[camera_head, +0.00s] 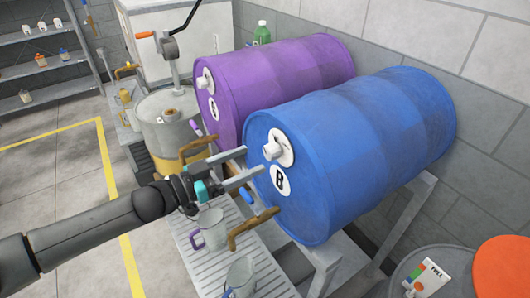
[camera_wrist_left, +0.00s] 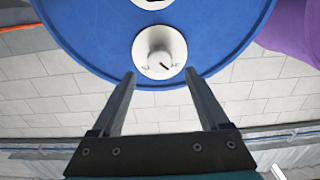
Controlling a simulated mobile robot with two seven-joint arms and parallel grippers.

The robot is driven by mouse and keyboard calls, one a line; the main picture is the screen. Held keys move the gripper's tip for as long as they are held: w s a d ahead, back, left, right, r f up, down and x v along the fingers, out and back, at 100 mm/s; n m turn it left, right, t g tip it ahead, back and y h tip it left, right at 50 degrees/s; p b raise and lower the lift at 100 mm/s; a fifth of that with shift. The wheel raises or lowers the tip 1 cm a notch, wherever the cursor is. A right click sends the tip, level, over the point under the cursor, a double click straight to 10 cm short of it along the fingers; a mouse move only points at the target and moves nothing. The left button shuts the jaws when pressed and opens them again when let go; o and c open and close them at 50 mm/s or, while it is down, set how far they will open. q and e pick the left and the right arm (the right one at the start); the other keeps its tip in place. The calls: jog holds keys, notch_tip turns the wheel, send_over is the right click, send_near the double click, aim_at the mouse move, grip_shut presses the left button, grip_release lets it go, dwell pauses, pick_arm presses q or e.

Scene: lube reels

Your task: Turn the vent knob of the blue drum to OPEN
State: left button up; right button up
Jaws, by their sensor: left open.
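The blue drum (camera_head: 350,150) lies on its side on a rack, its round end with a black "B" label facing my left arm. Its white vent knob (camera_head: 272,150) sits on a white round dial plate; it also shows in the left wrist view (camera_wrist_left: 159,58). A small dark mark shows on the knob near its lower edge there; the dial lettering is too small to read. My left gripper (camera_head: 255,160) is open, its fingers pointing at the drum end. In the wrist view the fingertips (camera_wrist_left: 161,74) lie either side of the knob's line, apparently short of it. My right gripper is out of view.
A purple drum (camera_head: 275,80) lies beside the blue one. Brown-handled taps (camera_head: 253,228) stick out below the drum ends. Mugs (camera_head: 209,228) stand on a slatted tray (camera_head: 183,227) below my gripper. A grey drum (camera_head: 166,115) with a crank pump stands behind.

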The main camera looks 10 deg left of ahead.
aim_at(267, 153)
pick_arm(q)
jog(key=shift+x, duration=2.75)
jog(key=shift+c, duration=0.3)
grip_shut()
